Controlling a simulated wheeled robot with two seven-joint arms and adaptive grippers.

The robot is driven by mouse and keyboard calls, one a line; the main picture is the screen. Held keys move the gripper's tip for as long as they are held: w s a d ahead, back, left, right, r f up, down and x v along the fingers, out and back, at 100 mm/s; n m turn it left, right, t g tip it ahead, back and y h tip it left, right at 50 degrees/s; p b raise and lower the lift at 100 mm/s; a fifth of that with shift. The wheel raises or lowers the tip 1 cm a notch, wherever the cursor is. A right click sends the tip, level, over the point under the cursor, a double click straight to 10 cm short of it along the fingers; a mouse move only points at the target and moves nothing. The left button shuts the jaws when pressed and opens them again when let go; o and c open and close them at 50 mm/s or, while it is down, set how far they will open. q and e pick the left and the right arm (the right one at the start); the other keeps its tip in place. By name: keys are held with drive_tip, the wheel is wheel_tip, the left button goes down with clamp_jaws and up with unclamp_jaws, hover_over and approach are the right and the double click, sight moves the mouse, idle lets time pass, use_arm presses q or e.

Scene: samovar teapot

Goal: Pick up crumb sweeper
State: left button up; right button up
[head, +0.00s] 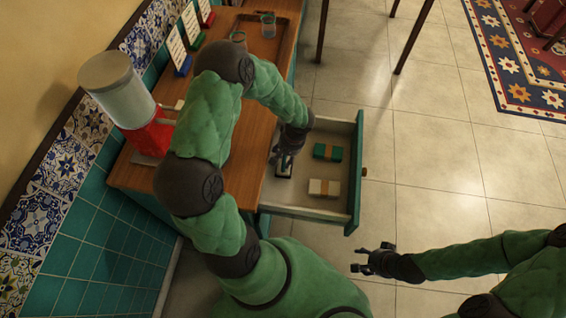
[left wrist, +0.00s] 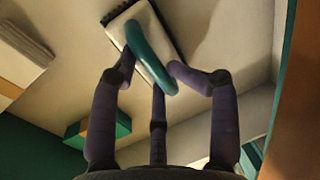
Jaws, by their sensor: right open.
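The crumb sweeper (head: 284,168) lies in the left part of the open drawer, partly hidden under my left gripper (head: 287,157). In the left wrist view, the sweeper (left wrist: 150,54) has a pale body, a dark bristle edge and a teal curved handle. My left gripper (left wrist: 150,73) is right at the handle, with its fingers spread around it. The fingertips look apart from each other, and I cannot tell whether any touches the handle. My right gripper (head: 372,260) is open and empty above the floor, to the right of the drawer's front corner.
The drawer (head: 354,170) also holds a green box (head: 327,152) with an orange band and a cream bundle (head: 324,188). A red and white dispenser (head: 120,95), coloured card stands (head: 178,52) and glasses (head: 268,25) stand on the wooden counter (head: 245,125).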

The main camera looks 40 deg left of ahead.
use_arm(q)
drive_tip(key=shift+r, duration=0.1)
idle(0.3)
drive_tip(key=shift+r, duration=0.25)
clamp_jaws()
drive_tip(key=shift+r+p, duration=0.4)
drive_tip(key=shift+p, duration=0.05)
drive_tip(key=d+r+p, duration=0.5)
drive_tip(key=d+r, duration=0.6)
drive_tip(key=d, duration=0.3)
drive_tip(key=shift+s+r, duration=0.25)
drive_tip(key=shift+s, duration=0.15)
drive_tip(key=o, duration=1.5)
unclamp_jaws()
drive_tip(key=shift+c, duration=0.2)
